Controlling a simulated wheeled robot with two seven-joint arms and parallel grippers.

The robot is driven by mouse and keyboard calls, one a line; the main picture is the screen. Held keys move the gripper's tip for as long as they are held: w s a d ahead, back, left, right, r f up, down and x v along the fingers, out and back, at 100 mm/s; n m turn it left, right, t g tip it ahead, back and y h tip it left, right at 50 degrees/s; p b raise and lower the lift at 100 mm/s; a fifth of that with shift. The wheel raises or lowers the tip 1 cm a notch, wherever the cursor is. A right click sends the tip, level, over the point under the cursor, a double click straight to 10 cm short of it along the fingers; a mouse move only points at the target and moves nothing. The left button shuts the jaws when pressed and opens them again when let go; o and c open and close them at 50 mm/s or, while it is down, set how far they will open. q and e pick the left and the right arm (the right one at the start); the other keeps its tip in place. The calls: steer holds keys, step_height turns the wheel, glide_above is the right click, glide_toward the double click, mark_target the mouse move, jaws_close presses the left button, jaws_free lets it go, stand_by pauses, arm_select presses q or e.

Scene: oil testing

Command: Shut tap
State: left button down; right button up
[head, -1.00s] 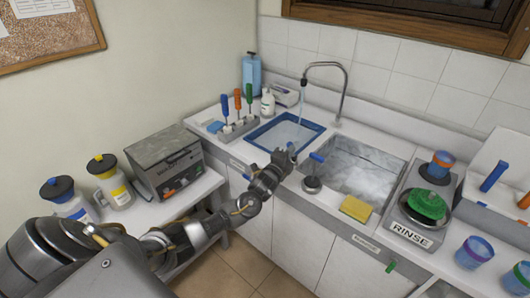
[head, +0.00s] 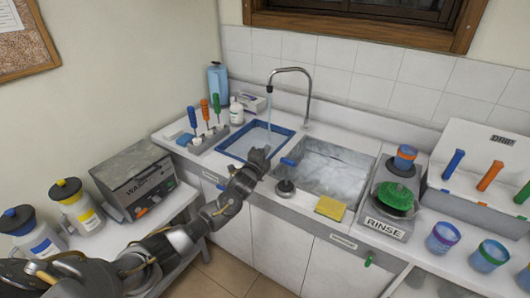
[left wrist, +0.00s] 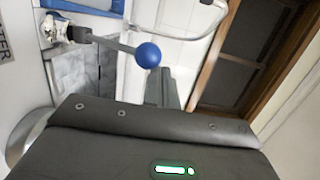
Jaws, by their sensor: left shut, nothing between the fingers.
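The curved metal tap (head: 309,88) stands behind the basins, and a thin stream of water (head: 269,118) falls from its spout into the blue-rimmed basin (head: 228,150). A lever with a blue end (head: 288,162) rises from a round metal base (head: 285,187) at the front of the metal sink. In the left wrist view its blue ball knob (left wrist: 148,55) sits on a metal rod, just beyond my gripper. My left gripper (head: 262,154) is shut and empty, just left of the lever. I cannot tell whether it touches the knob. My right gripper is out of view.
The metal sink (head: 346,155) holds cloudy water. A yellow sponge (head: 330,207) lies on its front edge. The rinse stand (head: 390,223) with a green brush is to the right.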

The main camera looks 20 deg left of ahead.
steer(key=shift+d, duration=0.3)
arm_select(q)
steer(key=shift+s+d, duration=0.1)
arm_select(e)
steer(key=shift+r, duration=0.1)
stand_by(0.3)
